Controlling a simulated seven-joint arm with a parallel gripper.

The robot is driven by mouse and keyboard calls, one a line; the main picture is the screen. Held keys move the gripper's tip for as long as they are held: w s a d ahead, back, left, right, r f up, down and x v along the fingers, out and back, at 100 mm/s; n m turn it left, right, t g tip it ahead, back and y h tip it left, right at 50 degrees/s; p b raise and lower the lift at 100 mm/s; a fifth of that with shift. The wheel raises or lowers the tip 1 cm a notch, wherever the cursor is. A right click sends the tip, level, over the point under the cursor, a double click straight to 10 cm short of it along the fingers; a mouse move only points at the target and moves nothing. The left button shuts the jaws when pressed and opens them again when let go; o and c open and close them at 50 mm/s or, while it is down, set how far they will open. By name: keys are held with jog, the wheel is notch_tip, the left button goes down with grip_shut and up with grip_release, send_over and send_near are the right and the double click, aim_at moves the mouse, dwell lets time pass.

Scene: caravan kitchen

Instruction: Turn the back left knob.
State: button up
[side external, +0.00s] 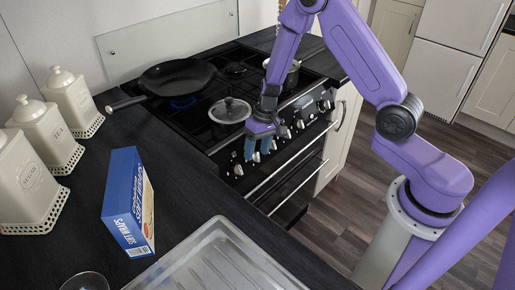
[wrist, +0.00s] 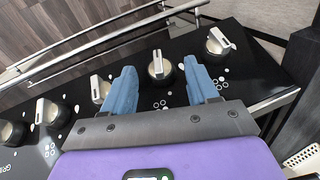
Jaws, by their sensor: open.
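The stove's front panel carries a row of silver knobs with pale pointer bars. In the wrist view my gripper (wrist: 158,75) is open, its two blue fingers on either side of one knob (wrist: 159,65), second from the right. I cannot tell whether the fingers touch it. The end knob (wrist: 220,42) at the right is outside the fingers, its pointer tilted. Another knob (wrist: 97,90) is just left of the left finger. In the side view my gripper (side external: 257,152) is at the panel, partly covering the knobs.
A frying pan (side external: 178,76) sits on the back left burner, with a blue glow beneath. A lidded pot (side external: 230,110) is in front and another pot (side external: 291,76) is at right. Oven handle bars (side external: 290,160) run below the knobs. A blue box (side external: 125,205) stands on the counter.

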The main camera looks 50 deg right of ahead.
jog(key=shift+c, duration=0.2)
jog(key=c, duration=1)
jog(key=shift+d+m+y, duration=0.2)
jog(key=shift+m+y, duration=0.1)
jog(key=shift+s+d+f+m+y, duration=0.15)
jog(key=shift+m+y, duration=0.1)
jog(key=shift+y, duration=0.3)
jog(key=shift+w+d+m+y, duration=0.1)
jog(key=shift+m+y, duration=0.15)
jog(key=shift+y, duration=0.3)
jog(key=shift+s+d+f+m+t+y, duration=0.15)
jog(key=shift+m+t+y, duration=0.45)
jog(key=shift+y, duration=0.6)
